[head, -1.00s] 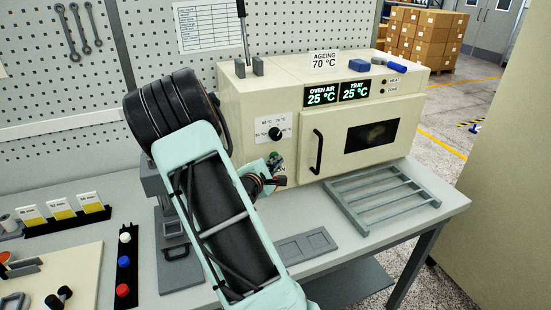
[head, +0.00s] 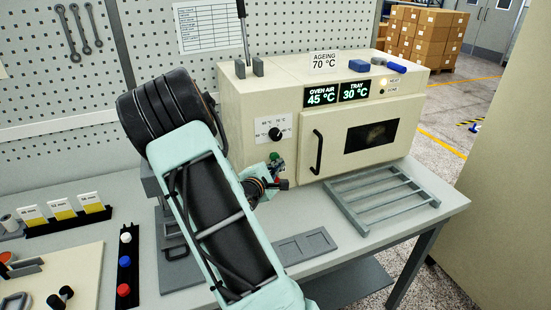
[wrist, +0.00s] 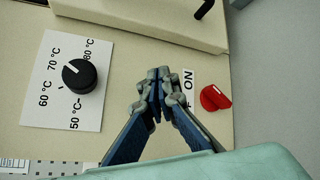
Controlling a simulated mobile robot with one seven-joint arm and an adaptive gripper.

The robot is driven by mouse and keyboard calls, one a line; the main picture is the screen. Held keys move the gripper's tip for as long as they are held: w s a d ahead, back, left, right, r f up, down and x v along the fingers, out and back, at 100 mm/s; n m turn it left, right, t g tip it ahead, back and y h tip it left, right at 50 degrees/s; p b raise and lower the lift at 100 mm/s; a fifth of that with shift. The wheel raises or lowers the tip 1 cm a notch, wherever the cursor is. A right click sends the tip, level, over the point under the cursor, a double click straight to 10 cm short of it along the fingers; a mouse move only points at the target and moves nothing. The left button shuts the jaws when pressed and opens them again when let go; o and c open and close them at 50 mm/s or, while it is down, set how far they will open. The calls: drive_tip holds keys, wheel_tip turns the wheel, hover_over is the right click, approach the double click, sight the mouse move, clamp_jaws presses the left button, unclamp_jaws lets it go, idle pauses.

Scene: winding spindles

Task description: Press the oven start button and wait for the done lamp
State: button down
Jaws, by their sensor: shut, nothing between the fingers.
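The cream oven (head: 310,118) stands on the bench with its door (head: 311,170) shut. Its displays (head: 337,93) read oven air 45 °C and tray 30 °C. The heat lamp (head: 383,82) is lit; the done lamp (head: 382,93) below it is dark. My gripper (wrist: 158,86) is shut and empty at the oven's front panel, between the temperature knob (wrist: 79,76) and the red switch (wrist: 215,97) by the ON label. A small green part (head: 275,158) shows near the gripper in the head view. The start button cannot be made out in the wrist view; contact is unclear.
A grey rack (head: 380,196) lies on the bench before the oven, with a flat grey tray (head: 305,246) left of it. A dark strip with coloured knobs (head: 124,263) lies at left.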

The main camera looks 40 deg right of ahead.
drive_tip(key=shift+s, duration=0.1)
drive_tip(key=s, duration=0.2)
drive_tip(key=s+a, duration=0.1)
drive_tip(key=s, duration=0.1)
drive_tip(key=shift+s+p, duration=0.35)
drive_tip(key=shift+a, duration=0.1)
idle(0.7)
